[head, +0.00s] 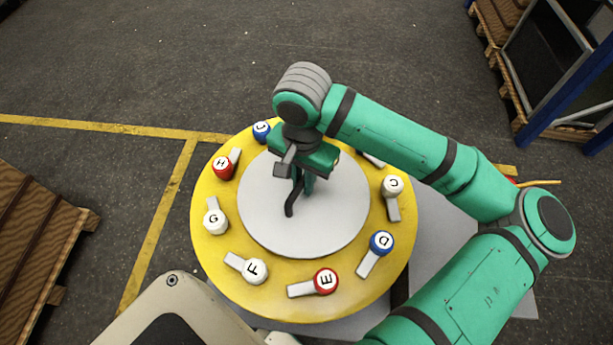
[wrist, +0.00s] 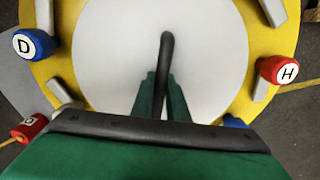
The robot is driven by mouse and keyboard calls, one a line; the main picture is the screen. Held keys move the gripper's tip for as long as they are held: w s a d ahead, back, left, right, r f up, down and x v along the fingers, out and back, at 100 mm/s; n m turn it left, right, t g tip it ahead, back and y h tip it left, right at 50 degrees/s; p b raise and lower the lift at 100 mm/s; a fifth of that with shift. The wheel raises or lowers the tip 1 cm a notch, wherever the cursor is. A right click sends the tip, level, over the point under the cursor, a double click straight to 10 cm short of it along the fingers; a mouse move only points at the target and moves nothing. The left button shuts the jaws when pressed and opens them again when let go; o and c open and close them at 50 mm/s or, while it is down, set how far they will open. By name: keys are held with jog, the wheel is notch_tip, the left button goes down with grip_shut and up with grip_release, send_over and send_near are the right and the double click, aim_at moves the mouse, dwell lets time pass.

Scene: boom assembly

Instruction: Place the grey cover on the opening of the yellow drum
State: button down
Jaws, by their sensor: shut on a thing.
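The grey cover (head: 337,215) is a flat round disc with a dark bent handle (head: 290,206). It lies over the middle of the yellow drum (head: 268,300), inside the yellow rim, and hides the opening. I cannot tell whether it rests on the drum or hangs slightly above it. My gripper (head: 299,182) points down over the cover and is shut on the handle. In the wrist view the green fingers (wrist: 160,90) are on either side of the handle (wrist: 167,50), with the cover (wrist: 110,50) below and the yellow rim around it.
Around the drum's rim sit several lettered clamps, including red H (head: 222,168), red E (head: 326,281) and blue D (head: 381,243). A grey surface (head: 440,245) lies right of the drum. Wooden pallets (head: 40,225) stand left, a rack (head: 555,75) upper right. The far floor is clear.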

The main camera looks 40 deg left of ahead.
aim_at(303, 180)
jog(key=shift+f, duration=0.85)
jog(key=shift+f, duration=0.1)
jog(key=c, duration=1.7)
grip_release()
jog(key=shift+c, duration=0.2)
notch_tip(303, 180, up, 12)
jog(key=shift+w+r, duration=0.1)
